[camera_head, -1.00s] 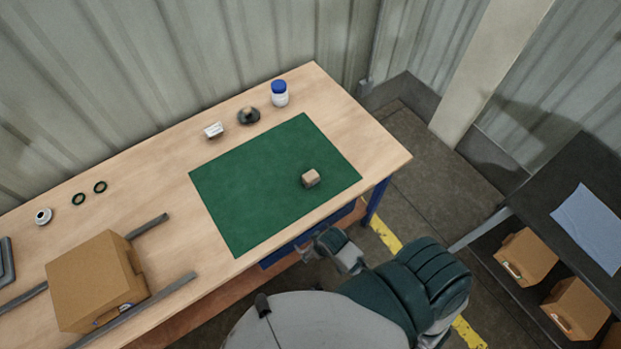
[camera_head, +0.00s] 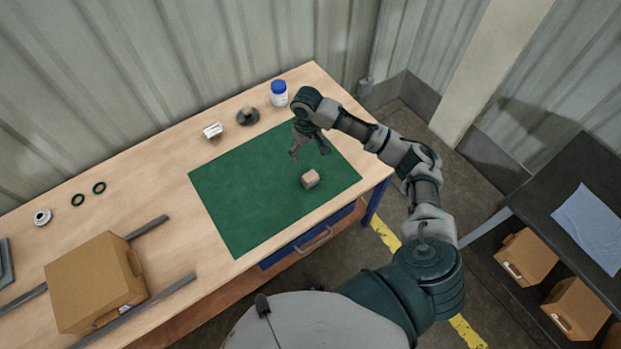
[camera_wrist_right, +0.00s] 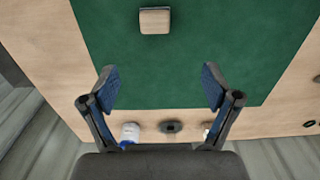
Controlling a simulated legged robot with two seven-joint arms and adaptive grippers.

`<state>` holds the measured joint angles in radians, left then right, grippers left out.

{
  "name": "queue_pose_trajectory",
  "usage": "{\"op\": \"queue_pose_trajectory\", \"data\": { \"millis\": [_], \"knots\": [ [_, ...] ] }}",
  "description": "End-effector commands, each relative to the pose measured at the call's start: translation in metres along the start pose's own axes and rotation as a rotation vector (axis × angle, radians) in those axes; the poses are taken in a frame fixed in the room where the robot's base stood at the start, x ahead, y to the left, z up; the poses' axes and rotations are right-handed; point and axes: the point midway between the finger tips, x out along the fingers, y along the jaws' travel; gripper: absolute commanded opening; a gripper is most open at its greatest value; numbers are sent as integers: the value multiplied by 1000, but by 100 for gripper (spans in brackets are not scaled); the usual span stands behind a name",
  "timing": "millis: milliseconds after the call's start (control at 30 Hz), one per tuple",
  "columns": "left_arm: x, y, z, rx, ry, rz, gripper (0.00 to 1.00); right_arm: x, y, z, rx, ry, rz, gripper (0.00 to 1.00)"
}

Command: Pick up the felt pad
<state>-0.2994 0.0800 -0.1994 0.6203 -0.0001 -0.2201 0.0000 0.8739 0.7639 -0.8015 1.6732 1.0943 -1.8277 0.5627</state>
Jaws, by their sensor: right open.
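A small tan block (camera_head: 310,179) with rounded edges, which I take to be the felt pad, lies on the green mat (camera_head: 240,205) near its right side. It also shows at the top of the right wrist view (camera_wrist_right: 155,20), with a paler lower edge. My right gripper (camera_head: 309,153) is open and empty, above the mat and a little behind the block in the head view. In the wrist view its two spread fingers (camera_wrist_right: 160,87) are below the block, with bare mat between them. The block is apart from both fingers. My left gripper is out of view.
Behind the mat stand a blue-capped white bottle (camera_head: 279,94), a dark round item (camera_head: 248,116) and a small white item (camera_head: 212,131). At left are a cardboard box (camera_head: 95,283) between grey rails, two dark rings and a white round part (camera_head: 42,217). A dark shelf (camera_head: 560,180) stands right.

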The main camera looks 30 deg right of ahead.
Motion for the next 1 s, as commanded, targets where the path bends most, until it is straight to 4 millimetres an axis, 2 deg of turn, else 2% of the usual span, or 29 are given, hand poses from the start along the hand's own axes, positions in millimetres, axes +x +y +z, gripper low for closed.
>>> {"op": "queue_pose_trajectory", "data": {
  "millis": [67, 133, 500, 600, 833, 1000],
  "knots": [
    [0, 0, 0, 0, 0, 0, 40, 0, 4, -1, 13, -6, 3, 88],
    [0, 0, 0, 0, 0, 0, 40, 10, 4, -1, 15, -8, 2, 88],
    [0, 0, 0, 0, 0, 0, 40, 94, 4, 0, 12, -6, 2, 88],
    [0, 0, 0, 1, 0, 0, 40, 109, 4, -1, 11, -5, 1, 88],
    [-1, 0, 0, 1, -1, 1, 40, 127, 7, 1, 11, -5, 1, 88],
    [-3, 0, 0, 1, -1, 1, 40, 154, 12, 3, 11, -5, 1, 88]
  ]
}}
